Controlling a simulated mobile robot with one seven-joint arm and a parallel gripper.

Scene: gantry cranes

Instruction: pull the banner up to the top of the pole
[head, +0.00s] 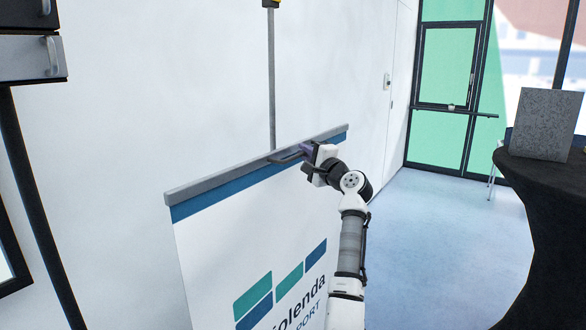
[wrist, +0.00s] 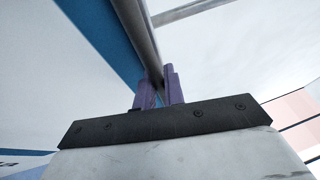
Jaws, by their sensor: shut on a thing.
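The banner (head: 250,225) is white with a blue band, blue and green blocks and lettering. Its grey top rail (head: 225,179) slants up to the right in the head view. A dark handle shows at the rail's middle. A stretch of bare pole lies between rail and top piece. My gripper (head: 306,153) is shut at the banner's top edge, right of the pole. In the wrist view its purple fingers (wrist: 159,92) close around a grey bar beside the blue band.
A dark round-topped table (head: 540,200) with a grey speckled block (head: 546,124) stands at the right. A grey-and-black cabinet (head: 30,58) hangs at the upper left. The blue floor (head: 440,230) between banner and table is clear. Glazed door panels stand behind.

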